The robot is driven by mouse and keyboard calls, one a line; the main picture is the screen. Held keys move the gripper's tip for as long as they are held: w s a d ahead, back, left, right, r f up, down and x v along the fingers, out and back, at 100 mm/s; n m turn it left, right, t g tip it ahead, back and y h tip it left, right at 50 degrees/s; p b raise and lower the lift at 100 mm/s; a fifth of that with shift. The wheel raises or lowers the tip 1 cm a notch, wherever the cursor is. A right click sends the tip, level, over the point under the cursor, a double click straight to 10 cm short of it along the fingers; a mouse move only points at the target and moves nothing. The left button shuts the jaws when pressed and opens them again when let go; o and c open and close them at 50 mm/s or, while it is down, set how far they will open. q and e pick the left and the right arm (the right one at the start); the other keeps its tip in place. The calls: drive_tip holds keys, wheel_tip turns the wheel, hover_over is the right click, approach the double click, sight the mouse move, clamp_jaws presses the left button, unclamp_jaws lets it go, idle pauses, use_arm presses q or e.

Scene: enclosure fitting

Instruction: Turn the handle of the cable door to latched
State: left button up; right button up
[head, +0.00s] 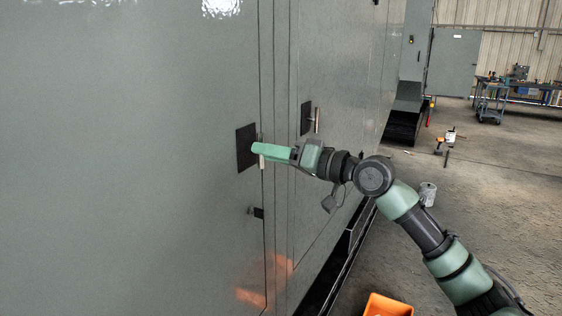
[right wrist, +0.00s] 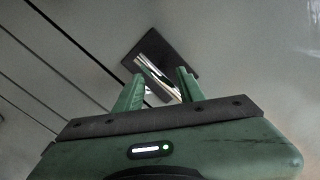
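A grey enclosure door (head: 150,150) fills the left of the head view. Near its right edge is a black plate (head: 245,150) with a light bar handle (head: 262,163), which looks about vertical and is partly hidden by my right gripper (head: 258,150). In the right wrist view, the handle (right wrist: 155,75) lies over its black plate (right wrist: 177,50), between the two fingers of my right gripper (right wrist: 159,76). The fingers stand apart, with gaps beside the bar; contact cannot be told. My left gripper is not in view.
A second black plate with a bar handle (head: 317,120) is on the panel to the right. A small dark latch (head: 257,212) sits below the first plate. An orange bin (head: 388,306), a bucket (head: 428,194) and a cart (head: 490,100) stand on the floor.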

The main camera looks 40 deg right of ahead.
drive_tip(key=b+v, duration=0.1)
drive_tip(key=v, duration=0.3)
drive_tip(key=shift+s+d+b, duration=0.1)
drive_tip(key=shift+s+b, duration=0.25)
drive_tip(key=shift+s, duration=0.05)
